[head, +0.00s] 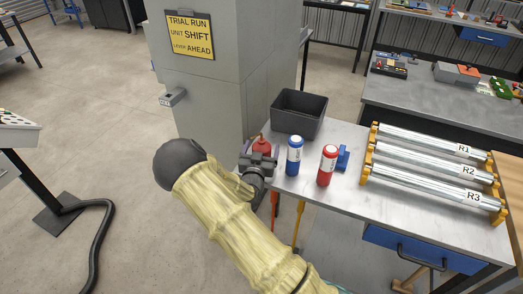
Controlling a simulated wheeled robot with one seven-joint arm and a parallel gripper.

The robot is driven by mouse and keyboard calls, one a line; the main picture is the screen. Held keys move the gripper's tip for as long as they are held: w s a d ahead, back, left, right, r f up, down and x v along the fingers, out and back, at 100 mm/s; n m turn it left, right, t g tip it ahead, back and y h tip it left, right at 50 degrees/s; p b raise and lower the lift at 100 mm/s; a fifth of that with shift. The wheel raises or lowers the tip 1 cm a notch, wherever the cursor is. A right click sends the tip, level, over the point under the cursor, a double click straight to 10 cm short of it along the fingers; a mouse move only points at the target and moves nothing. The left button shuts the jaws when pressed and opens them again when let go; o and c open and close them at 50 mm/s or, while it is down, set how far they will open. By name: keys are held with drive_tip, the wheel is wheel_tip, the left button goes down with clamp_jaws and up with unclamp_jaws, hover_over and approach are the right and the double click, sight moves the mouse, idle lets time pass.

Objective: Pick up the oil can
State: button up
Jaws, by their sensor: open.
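The oil can (262,145) is a small red can with a thin spout. It stands at the left end of the grey-topped table, just behind my gripper (258,158). Its lower part is hidden by my gripper. My gripper is open, at the end of my yellow-sleeved arm. Its fingers are at the can, but whether they touch it or sit around it cannot be told from this view.
A blue bottle (294,156) and a red bottle (327,165) stand to the right of the can. A small blue object (343,158) lies beside the red bottle. A black bin (299,114) is behind. Rollers (430,165) fill the table's right. A grey cabinet (200,90) stands behind left.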

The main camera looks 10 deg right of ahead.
sight(261, 141)
idle(0.4)
drive_tip(key=c, duration=1.3)
wheel_tip(261, 141, up, 10)
drive_tip(key=shift+b, duration=0.5)
